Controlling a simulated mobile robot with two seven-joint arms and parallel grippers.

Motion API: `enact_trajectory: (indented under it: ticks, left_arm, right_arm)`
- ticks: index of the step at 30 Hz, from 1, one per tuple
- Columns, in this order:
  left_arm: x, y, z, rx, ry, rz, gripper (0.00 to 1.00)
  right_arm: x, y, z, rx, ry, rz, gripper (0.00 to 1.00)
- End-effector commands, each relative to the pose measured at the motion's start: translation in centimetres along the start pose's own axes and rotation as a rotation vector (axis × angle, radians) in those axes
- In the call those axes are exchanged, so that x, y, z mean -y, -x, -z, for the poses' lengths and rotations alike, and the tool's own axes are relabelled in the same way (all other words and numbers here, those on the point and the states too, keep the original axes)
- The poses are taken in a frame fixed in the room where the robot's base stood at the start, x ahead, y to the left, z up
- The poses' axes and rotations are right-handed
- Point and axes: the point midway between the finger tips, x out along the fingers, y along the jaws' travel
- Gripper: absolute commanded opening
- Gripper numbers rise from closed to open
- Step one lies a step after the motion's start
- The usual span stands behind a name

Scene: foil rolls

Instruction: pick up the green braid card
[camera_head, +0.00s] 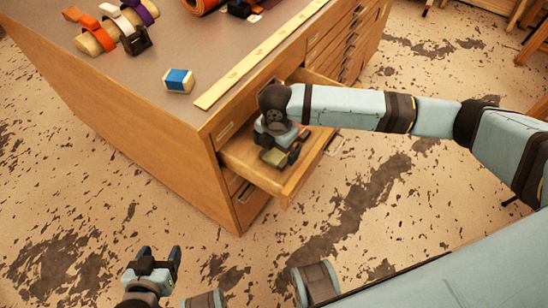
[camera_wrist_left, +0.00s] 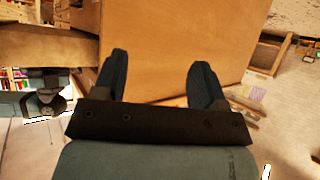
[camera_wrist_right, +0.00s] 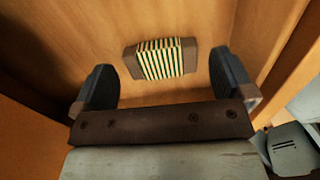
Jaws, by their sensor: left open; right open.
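The green braid card (camera_wrist_right: 160,59) lies on the floor of an open drawer (camera_head: 235,152). In the right wrist view it is a brown card wrapped in green and cream striped braid. In the head view a small greenish part of it (camera_head: 273,157) shows by my right gripper (camera_head: 281,156). My right gripper is open inside the drawer, its fingers (camera_wrist_right: 162,62) on either side of the card and apart from it. My left gripper (camera_head: 161,252) is open and empty above the floor, away from the cabinet; its open fingers also show in the left wrist view (camera_wrist_left: 160,62).
The wooden drawer cabinet (camera_head: 120,115) carries a blue-and-cream block (camera_head: 179,80), a yellow ruler (camera_head: 262,53), and several rolls with coloured bands (camera_head: 115,30) on its top. The drawer walls stand close around my right gripper. The speckled floor (camera_head: 345,210) is clear.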

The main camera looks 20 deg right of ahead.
Motion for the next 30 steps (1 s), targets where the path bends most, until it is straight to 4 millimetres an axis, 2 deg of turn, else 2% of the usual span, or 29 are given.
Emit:
enact_trajectory:
  ticks: [1, 4, 11, 16, 17, 25, 30]
  left_arm:
    - [0.0, -0.2, -0.2, -0.002, 0.002, -0.002, 0.66]
    - [-0.1, -0.1, -0.1, -0.007, 0.005, -0.005, 0.66]
    - [-0.2, 0.2, 0.7, -0.021, 0.005, -0.006, 0.66]
    - [-0.2, 0.1, 0.6, -0.018, 0.005, -0.006, 0.66]
    - [-0.2, 0.1, 0.5, -0.017, 0.005, -0.006, 0.66]
    - [-0.2, 0.0, 0.2, -0.012, 0.004, -0.006, 0.66]
    - [-0.1, 0.2, 0.4, -0.008, 0.002, -0.004, 0.66]
  right_arm:
    - [0.0, -1.1, 0.0, -0.001, 0.000, 0.002, 1.00]
    - [0.0, -2.2, 0.0, -0.001, 0.000, 0.001, 1.00]
    - [0.0, -2.3, 0.0, -0.001, 0.001, -0.001, 1.00]
    - [0.0, -2.3, 0.0, 0.000, 0.000, -0.001, 0.63]
    - [0.0, -2.3, 0.0, 0.000, 0.000, -0.001, 0.59]
    - [0.0, -2.1, 0.0, 0.000, 0.000, -0.001, 0.59]
    - [-0.1, -0.2, 0.0, 0.000, 0.001, -0.004, 0.59]
